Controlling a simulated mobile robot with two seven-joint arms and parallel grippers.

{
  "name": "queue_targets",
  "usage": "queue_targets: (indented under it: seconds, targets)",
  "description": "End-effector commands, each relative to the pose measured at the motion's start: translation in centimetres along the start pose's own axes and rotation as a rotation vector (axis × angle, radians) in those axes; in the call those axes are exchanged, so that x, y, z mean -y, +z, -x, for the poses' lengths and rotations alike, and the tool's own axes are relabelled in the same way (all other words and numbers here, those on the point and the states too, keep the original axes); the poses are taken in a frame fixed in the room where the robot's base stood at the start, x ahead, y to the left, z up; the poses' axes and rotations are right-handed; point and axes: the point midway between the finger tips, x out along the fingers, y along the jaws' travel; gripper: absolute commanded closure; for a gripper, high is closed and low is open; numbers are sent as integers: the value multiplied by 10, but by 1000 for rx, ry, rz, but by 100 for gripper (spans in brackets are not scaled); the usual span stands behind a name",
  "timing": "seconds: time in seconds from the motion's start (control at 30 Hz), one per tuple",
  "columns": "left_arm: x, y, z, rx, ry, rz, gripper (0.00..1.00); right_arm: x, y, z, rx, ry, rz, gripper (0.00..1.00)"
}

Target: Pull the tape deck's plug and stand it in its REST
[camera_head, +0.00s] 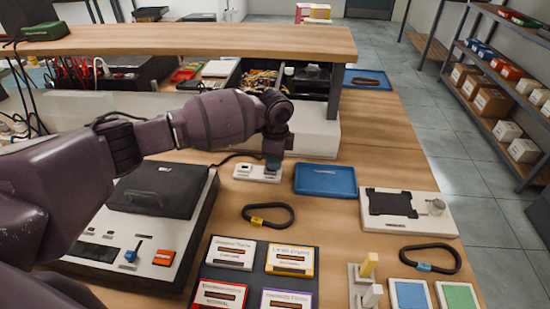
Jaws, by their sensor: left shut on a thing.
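The tape deck (125,262), a pale box with a black lid, a blue-topped lever and an orange button, lies at the left, partly behind my left arm. My left gripper (272,164) points down at the right end of a small white socket block (246,174). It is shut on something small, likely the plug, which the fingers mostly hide. A dark cable (232,156) runs left from there. I cannot tell whether the plug is in or just above the block. No label marks the REST clearly. My right gripper is out of view.
A blue tray (325,179) lies right of the block. A black cable loop (268,216) lies in front. Labelled cassettes (289,261), a stand with yellow and white pegs (366,284) and a white plate with a black pad (421,223) are nearby. A raised shelf (190,40) stands behind.

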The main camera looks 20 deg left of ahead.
Motion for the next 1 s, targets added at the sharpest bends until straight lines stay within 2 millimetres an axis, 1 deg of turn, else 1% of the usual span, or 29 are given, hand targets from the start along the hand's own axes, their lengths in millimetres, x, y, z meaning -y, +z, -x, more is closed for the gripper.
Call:
queue_targets:
  seconds: [1.0]
  targets:
    - [0,0,-10,0,0,0,100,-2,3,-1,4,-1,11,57]
